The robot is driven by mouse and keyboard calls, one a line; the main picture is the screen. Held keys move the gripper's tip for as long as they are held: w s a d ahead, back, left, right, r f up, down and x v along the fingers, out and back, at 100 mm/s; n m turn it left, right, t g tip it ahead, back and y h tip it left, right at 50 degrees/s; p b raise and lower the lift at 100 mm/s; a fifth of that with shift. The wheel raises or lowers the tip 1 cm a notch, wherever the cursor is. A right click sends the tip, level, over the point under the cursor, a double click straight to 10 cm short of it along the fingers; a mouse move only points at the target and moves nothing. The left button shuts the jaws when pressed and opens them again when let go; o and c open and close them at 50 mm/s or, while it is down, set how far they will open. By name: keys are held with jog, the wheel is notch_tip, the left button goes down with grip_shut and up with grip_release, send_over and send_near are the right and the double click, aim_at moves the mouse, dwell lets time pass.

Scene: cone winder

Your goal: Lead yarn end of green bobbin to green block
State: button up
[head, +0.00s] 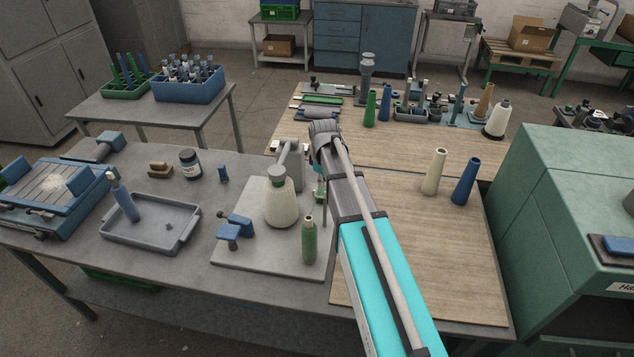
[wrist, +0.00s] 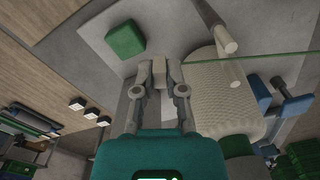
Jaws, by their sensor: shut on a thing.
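The green bobbin (head: 309,240) stands upright on the grey base plate (head: 255,257), in front of the large pale cone (head: 280,203). The green block (wrist: 125,40) lies on the grey plate in the wrist view, up and left of my gripper (wrist: 160,78), apart from it. A thin green yarn (wrist: 285,55) runs from the right edge of the wrist view toward my fingertips. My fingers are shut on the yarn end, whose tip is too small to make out. In the head view my arm mostly hides the gripper, behind and right of the cone.
A blue clamp (head: 235,230) stands left of the cone. A grey rod (wrist: 215,30) rises close to the cone in the wrist view. A cream tube (head: 434,172) and a blue tube (head: 466,181) stand on the wooden top at right.

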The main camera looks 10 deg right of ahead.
jog(key=w+f+n+b, duration=0.1)
jog(key=w, duration=0.1)
jog(key=w+d+f+n+b, duration=0.1)
jog(key=w+f+n+b, duration=0.1)
jog(key=w+f+b, duration=0.1)
jog(key=shift+w+d+f, duration=0.1)
jog(key=shift+w+d, duration=0.2)
jog(key=shift+w, duration=0.05)
jog(key=shift+w+d+f+n, duration=0.15)
jog(key=shift+w+d+n, duration=0.15)
jog(key=shift+n, duration=0.2)
jog(key=shift+a, duration=0.1)
jog(key=shift+b, duration=0.3)
jog(key=shift+f+b, duration=1.85)
jog(key=shift+f, duration=0.05)
jog(key=shift+f+b, duration=0.5)
dwell(0.4)
jog(key=o, duration=0.7)
